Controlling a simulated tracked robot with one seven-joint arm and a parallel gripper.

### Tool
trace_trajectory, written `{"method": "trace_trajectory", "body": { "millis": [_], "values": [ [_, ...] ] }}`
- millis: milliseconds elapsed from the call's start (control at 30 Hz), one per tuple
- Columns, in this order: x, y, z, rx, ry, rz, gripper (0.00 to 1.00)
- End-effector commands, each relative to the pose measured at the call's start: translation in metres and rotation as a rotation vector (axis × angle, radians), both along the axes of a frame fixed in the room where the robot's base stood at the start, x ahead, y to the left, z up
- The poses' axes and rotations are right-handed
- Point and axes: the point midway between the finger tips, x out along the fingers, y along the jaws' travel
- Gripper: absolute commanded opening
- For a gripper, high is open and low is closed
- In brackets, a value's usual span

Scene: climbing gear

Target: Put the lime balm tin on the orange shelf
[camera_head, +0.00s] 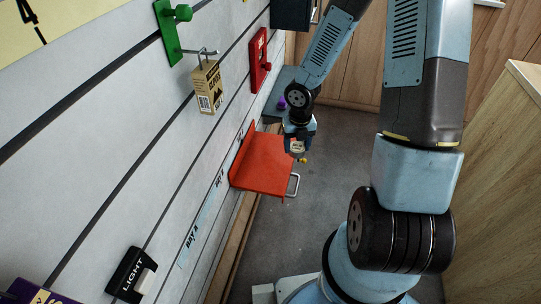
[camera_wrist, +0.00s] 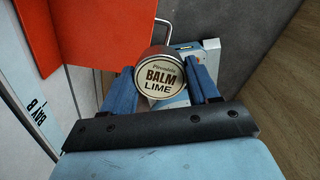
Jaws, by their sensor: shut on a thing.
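The lime balm tin (camera_wrist: 160,82) is a small round tin with a cream lid reading "BALM LIME" in the wrist view. My gripper (camera_wrist: 163,88) is shut on it, with a blue finger on each side. In the head view my gripper (camera_head: 299,150) hangs near the right side of the orange shelf, and the tin is small and hard to make out there. The orange shelf (camera_head: 262,165) is a flat red-orange plate on the slatted wall with a metal loop at its outer edge. In the wrist view the shelf (camera_wrist: 100,30) lies to the upper left, apart from the tin.
A box on a hook (camera_head: 208,88) hangs from a green bracket (camera_head: 169,35) on the wall. A red bracket (camera_head: 259,60) is farther along. A black "LIGHT" holder (camera_head: 131,275) is low on the wall. A wooden panel (camera_head: 505,190) stands at right. The shelf's visible top looks bare.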

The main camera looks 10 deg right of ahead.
Motion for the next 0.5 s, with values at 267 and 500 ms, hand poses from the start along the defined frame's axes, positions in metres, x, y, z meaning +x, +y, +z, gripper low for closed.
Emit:
{"method": "trace_trajectory", "body": {
  "millis": [267,500],
  "values": [
    [0.038,0.039,-0.024,0.001,0.0,0.0,0.23],
    [0.06,0.06,-0.057,-0.001,0.002,-0.001,0.23]
  ]
}}
